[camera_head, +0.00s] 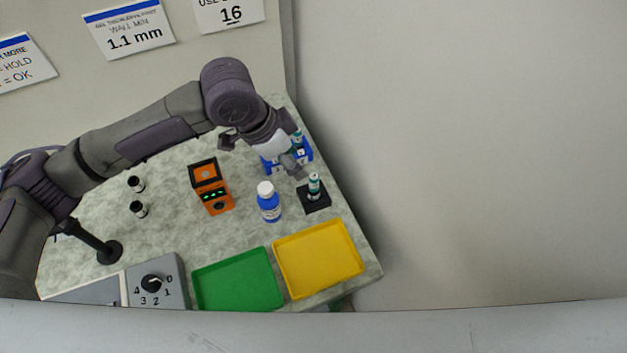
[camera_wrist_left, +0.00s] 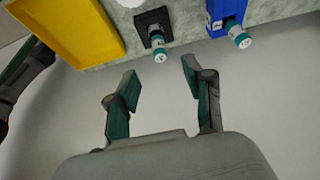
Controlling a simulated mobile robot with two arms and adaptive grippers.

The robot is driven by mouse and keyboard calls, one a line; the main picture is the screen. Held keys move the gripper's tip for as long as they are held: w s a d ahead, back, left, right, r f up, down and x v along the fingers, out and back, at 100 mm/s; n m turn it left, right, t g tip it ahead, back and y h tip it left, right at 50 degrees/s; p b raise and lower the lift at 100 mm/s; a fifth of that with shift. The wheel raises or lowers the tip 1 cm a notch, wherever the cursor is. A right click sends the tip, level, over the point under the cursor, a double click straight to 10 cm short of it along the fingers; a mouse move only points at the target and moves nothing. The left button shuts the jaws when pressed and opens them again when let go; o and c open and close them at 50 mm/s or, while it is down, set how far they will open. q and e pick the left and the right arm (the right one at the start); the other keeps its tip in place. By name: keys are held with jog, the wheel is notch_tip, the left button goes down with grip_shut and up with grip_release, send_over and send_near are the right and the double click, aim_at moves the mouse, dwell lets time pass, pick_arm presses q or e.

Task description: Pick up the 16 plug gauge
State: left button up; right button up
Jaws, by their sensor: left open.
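One plug gauge (camera_head: 314,186), with a teal and white handle, stands upright in a black square base (camera_head: 315,203); the left wrist view shows this gauge (camera_wrist_left: 157,41) at the top. A second similar gauge (camera_head: 298,138) stands in a blue holder (camera_head: 306,155), partly hidden by my left arm; it also shows in the left wrist view (camera_wrist_left: 239,37). The numbers on their ends are too small to read. My left gripper (camera_wrist_left: 161,74) is open and empty, its fingertips apart from both gauges. My right gripper is not in view.
A blue bottle with a white cap (camera_head: 269,203) stands left of the black base. A yellow tray (camera_head: 355,272) and a green tray (camera_head: 203,297) lie in front. An orange device (camera_head: 211,187) and two dark cylinders stand further left. The table's right edge is close to the gauges.

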aim_at(313, 176)
pick_arm(q)
jog(key=x, duration=0.3)
jog(key=shift+w+d, duration=0.1)
jog(key=shift+d, duration=0.05)
jog(key=shift+x, duration=0.9)
jog(key=x, duration=0.1)
jog(key=p+x, duration=0.1)
jog(key=x, duration=0.1)
jog(key=shift+d+f, duration=0.2)
jog(key=shift+d, duration=0.2)
jog(key=shift+d+f, duration=0.15)
jog(key=shift+f, duration=0.2)
jog(key=shift+c, duration=0.2)
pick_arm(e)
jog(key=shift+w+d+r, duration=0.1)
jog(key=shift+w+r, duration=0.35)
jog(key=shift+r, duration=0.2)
pick_arm(q)
jog(key=shift+w, duration=0.1)
grip_shut()
